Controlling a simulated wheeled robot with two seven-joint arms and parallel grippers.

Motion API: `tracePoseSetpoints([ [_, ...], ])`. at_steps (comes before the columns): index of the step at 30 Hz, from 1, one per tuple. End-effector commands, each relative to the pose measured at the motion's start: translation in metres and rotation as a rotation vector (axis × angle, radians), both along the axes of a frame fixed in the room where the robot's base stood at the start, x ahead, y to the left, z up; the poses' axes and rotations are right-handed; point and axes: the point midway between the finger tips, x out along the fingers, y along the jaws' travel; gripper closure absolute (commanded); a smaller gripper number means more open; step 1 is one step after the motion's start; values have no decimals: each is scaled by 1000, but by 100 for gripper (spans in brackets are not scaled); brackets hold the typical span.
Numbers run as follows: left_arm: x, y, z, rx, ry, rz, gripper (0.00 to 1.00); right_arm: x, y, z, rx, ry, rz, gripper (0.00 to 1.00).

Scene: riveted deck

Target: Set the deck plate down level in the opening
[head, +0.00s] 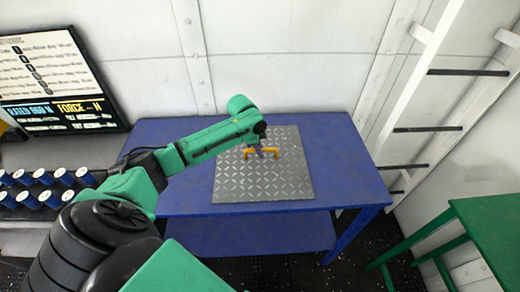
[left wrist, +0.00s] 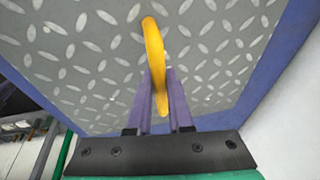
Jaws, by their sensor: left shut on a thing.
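The deck plate (head: 285,180) is a grey square with a raised tread pattern and a yellow handle (head: 273,152) on top. It appears about flat over the middle of the blue table. My left gripper (head: 260,152) is above the plate, shut on the handle. In the left wrist view, the purple fingers (left wrist: 160,100) close around the yellow handle (left wrist: 155,45), with the patterned plate (left wrist: 85,50) behind. No opening shows; I cannot tell whether the plate covers it, sits in it or is slightly raised. My right gripper is not in view.
The blue table (head: 345,165) has bare top around the plate and a lower shelf. A white ladder (head: 410,100) stands at the right, beside a green table (head: 490,230). Blue-and-white spools (head: 40,185) and a display board (head: 60,80) are at the left.

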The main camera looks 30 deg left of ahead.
Motion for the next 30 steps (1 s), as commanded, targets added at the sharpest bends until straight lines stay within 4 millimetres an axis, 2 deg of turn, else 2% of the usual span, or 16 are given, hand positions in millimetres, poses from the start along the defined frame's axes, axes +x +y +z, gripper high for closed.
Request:
tracePoseSetpoints([
  [3, 1, 0, 2, 0, -4, 0, 100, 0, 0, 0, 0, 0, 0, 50],
  [4, -1, 0, -1, 0, 3, 0, 70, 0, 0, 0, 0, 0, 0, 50],
  [5, -1, 0, -1, 0, 3, 0, 58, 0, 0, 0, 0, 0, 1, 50],
  [6, -1, 0, -1, 0, 3, 0, 52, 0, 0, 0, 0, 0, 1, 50],
  [17, -1, 1, 6, 0, 0, 0, 52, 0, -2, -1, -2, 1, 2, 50],
  [20, -5, 4, 22, 2, -2, 0, 52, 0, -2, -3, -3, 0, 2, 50],
  [27, -22, 10, 84, 2, -3, -1, 52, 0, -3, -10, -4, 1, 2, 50],
  [30, -26, 12, 103, 0, -2, 0, 52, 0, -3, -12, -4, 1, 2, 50],
])
